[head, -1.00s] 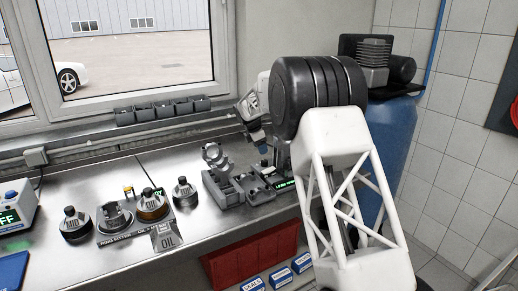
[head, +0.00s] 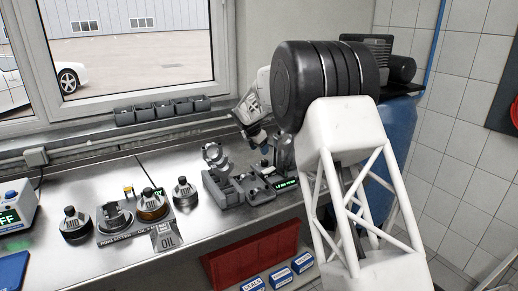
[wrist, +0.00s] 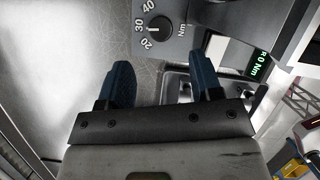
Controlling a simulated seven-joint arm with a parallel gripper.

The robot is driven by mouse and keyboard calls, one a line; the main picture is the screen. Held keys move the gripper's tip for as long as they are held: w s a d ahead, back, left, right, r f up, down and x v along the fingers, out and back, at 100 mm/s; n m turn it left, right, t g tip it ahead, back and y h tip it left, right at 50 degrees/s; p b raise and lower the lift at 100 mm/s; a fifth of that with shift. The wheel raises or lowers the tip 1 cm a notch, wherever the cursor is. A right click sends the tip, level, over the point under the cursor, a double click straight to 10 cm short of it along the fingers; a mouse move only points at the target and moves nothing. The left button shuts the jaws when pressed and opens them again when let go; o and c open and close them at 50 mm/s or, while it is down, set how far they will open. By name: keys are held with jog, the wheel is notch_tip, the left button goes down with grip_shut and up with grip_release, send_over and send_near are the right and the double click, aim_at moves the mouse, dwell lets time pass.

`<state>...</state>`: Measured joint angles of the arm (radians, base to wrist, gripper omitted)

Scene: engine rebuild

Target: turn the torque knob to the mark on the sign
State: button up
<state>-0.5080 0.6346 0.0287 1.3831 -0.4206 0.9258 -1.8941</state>
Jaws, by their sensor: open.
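The torque knob (wrist: 158,27) is a small dark round knob on a grey plate with a white scale reading 20, 30, 40 and Nm. It shows at the top of the wrist view, and its pale pointer line seems to lie on the side of the 30. My gripper (wrist: 162,82) is open, its two blue fingers wide apart with nothing between them. The knob lies beyond the fingertips, apart from them. In the head view my gripper is by the grey fixture at the back right of the bench. I cannot make out a sign with a target mark.
A green-lit display (wrist: 260,62) reading about 0 Nm stands right of the knob; a grey fixture block (wrist: 210,20) rises beside it.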

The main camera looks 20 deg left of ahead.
jog(key=m+g+h, duration=0.1)
jog(key=m+g, duration=0.4)
jog(key=m, duration=1.1)
send_over(264, 161)
jog(key=w+a, duration=0.2)
jog(key=shift+s+f, duration=0.1)
jog(key=shift+f, duration=0.15)
jog(key=m, duration=0.1)
jog(key=m+g, duration=0.1)
jog(key=m, duration=0.1)
jog(key=m+g, duration=0.1)
jog(key=m, duration=0.1)
jog(key=shift+w+a+r, duration=0.15)
jog(key=shift+w+r, duration=0.1)
jog(key=shift+w, duration=0.1)
jog(key=shift+x, duration=3.9)
